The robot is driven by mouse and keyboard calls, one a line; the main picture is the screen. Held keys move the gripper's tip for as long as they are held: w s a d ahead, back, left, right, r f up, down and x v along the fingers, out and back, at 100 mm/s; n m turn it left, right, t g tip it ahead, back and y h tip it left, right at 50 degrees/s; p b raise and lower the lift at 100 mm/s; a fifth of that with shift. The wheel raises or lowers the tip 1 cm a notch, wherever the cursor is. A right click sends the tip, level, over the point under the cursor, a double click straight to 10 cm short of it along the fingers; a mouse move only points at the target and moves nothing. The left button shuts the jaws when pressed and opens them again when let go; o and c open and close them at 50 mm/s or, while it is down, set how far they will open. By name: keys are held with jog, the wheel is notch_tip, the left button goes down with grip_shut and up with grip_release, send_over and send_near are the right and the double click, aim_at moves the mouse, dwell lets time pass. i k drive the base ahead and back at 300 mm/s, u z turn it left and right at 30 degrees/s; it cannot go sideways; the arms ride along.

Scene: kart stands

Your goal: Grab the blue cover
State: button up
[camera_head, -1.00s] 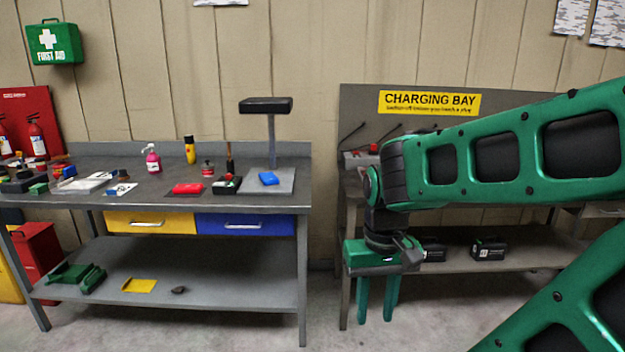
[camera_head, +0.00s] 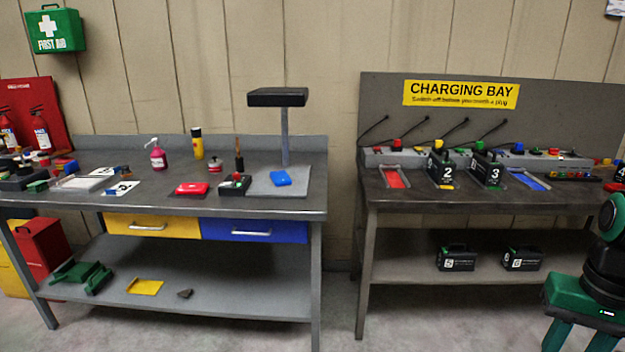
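A small bright blue cover (camera_head: 281,179) lies flat on the grey base plate (camera_head: 262,187) of a stand, near the right end of the left workbench. A dark flat head on a post rises behind it. My gripper (camera_head: 580,340) is at the bottom right corner of the view, far right of the blue cover and low in front of the charging bench. Its two green fingers point down and are apart. Their tips are cut off by the bottom edge, and nothing shows between them.
The left workbench (camera_head: 225,209) also holds a red cover (camera_head: 191,189), a black box (camera_head: 235,184), a pink bottle (camera_head: 158,155) and a yellow can (camera_head: 197,143). The charging bench (camera_head: 440,198) with numbered batteries stands at right. Floor shows between the benches.

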aim_at(279, 178)
jog(key=z, duration=0.1)
jog(key=i, duration=1)
jog(key=u, duration=0.05)
